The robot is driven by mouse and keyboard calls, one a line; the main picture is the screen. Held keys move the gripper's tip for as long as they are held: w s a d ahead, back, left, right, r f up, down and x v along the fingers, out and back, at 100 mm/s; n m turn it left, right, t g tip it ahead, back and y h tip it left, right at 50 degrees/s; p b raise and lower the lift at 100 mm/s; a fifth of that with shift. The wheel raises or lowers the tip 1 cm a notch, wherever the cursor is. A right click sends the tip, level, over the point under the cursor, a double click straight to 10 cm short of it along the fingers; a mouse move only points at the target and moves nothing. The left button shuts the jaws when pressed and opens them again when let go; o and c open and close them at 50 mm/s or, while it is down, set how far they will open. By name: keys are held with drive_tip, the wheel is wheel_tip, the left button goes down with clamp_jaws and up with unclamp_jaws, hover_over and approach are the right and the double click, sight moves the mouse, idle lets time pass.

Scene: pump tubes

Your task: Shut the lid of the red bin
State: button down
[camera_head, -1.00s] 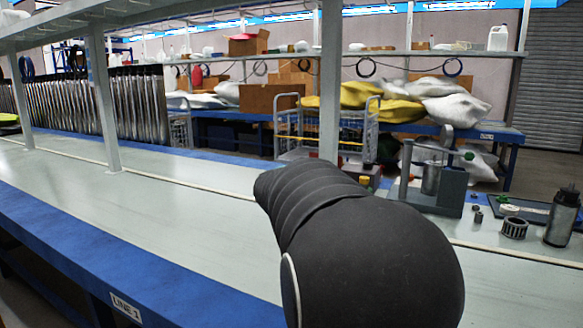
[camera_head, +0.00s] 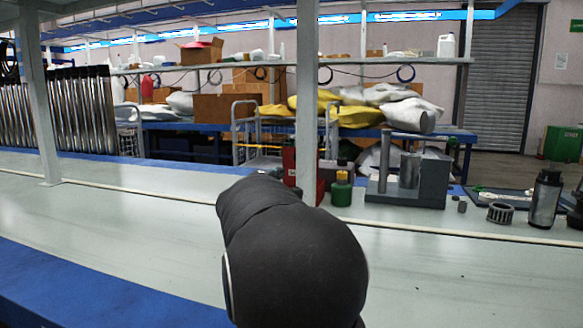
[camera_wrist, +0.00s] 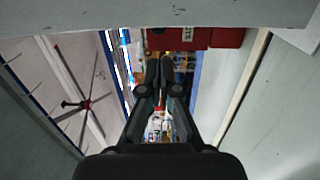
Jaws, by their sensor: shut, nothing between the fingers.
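I cannot make out a red bin with a lid for certain in either view. In the head view a dark red object (camera_head: 289,163) stands at the far side of the bench, partly hidden by a shelf post. In the wrist view a red shape (camera_wrist: 190,39) shows at the top, beyond the fingertips; I cannot tell what it is. My gripper (camera_wrist: 166,66) is shut and empty in the wrist view, apart from anything. In the head view my dark arm hides part of the bench, and the gripper does not show.
The long pale bench (camera_head: 120,225) fills the front. A grey post (camera_head: 307,90) rises from it. A green bottle (camera_head: 341,190), a grey fixture (camera_head: 425,182) and a dark cylinder (camera_head: 545,198) stand at right. A green bin (camera_head: 563,143) is at the far right.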

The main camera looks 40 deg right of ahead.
drive_tip(key=p, duration=0.2)
approach(294, 161)
drive_tip(key=d, duration=0.1)
drive_tip(key=d+r, duration=0.1)
drive_tip(key=d, duration=0.1)
drive_tip(key=d+r, duration=0.1)
drive_tip(key=shift+d, duration=0.4)
